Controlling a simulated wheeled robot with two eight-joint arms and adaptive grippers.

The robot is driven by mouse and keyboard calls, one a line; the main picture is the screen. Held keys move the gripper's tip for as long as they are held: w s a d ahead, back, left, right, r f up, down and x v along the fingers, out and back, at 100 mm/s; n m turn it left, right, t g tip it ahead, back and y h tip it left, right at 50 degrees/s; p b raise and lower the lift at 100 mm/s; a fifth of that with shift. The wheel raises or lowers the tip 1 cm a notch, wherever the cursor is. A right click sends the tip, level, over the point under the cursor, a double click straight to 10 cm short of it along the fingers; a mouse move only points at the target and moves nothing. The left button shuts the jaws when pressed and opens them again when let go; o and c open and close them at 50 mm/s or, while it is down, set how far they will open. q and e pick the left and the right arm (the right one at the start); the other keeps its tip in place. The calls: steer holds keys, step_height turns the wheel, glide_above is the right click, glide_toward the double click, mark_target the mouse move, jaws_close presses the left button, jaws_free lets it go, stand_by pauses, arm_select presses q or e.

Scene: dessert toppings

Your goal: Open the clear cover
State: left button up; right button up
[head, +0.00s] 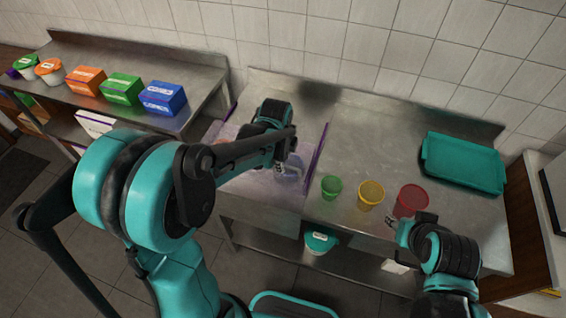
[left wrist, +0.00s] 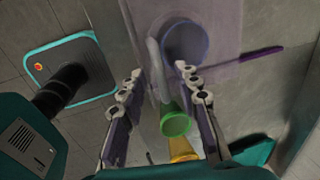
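The clear cover (head: 258,191) is a see-through, purple-tinted sheet over the left part of the counter, with dark purple strips at its sides. In the left wrist view it shows as a purple-tinted area with a dark purple bar (left wrist: 262,54). A bluish round cup (left wrist: 187,41) shows there too, and in the head view (head: 291,170). My left gripper (head: 289,167) is over the cover's right part, beside the bluish cup. My right gripper (head: 408,218) looks open and empty, near the red cup.
A green cup (head: 331,187), a yellow cup (head: 371,194) and a red cup (head: 411,200) stand on the counter (head: 370,135). A teal tray (head: 462,163) lies at the back right. Several boxes, including a blue box (head: 162,98), stand on the left table. The counter's middle back is clear.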

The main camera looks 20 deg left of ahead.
arm_select(q)
steer(key=shift+w+f, duration=0.15)
steer(key=shift+f, duration=0.55)
jaws_close()
steer(key=w, duration=1.8)
steer(key=shift+d+b, duration=0.25)
steer(key=shift+b, duration=0.1)
